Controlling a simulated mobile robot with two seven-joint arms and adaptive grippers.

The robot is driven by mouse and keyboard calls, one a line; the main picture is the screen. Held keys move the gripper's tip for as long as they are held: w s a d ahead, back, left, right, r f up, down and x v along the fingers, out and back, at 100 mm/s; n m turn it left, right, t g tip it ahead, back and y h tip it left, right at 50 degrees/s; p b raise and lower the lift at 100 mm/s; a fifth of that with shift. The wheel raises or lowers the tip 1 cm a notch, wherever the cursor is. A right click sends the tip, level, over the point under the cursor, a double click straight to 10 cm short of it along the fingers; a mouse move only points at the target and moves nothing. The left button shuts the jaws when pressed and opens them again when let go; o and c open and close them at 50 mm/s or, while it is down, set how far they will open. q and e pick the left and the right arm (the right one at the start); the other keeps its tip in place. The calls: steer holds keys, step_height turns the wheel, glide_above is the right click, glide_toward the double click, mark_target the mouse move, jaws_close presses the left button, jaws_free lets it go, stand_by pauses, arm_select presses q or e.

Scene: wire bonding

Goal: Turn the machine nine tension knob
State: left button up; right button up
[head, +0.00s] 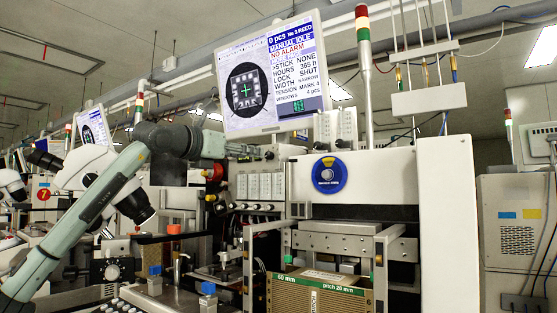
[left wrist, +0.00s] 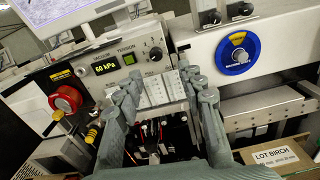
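In the left wrist view the black tension knob (left wrist: 155,53) sits on a pale panel, right of the TENSION label and a lit display (left wrist: 105,67) reading 60 kPa. My left gripper (left wrist: 162,80) is open, its grey fingers wide apart, with switches showing between them. The knob shows beyond the fingertips, untouched. In the head view my left gripper (head: 224,147) reaches from the left to just below the machine's monitor (head: 270,75). It partly hides the panel there. The monitor reads "TENSION MARK 4" and "MANUAL IDLE". My right gripper is not in view.
A red button (left wrist: 67,98) stands out left of the panel. A blue round dial (head: 329,175) is on the white housing at right. A cardboard box (head: 330,293) stands low in front. Another machine with a red 7 badge (head: 44,194) is at left.

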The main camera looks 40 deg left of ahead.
mark_target(267, 155)
arm_select(q)
steer(key=w, duration=0.2)
steer(key=w+p, duration=0.1)
steer(key=w, duration=0.1)
steer(key=w+a+p, duration=0.1)
steer(key=w, duration=0.1)
steer(key=shift+r, duration=0.25)
steer(key=shift+w+a+f, duration=0.1)
steer(key=shift+w+a, duration=0.05)
steer(key=shift+w, duration=0.4)
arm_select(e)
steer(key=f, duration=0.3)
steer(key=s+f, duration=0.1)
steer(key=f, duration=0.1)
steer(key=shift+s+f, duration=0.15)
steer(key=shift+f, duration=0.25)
arm_select(q)
jaws_close()
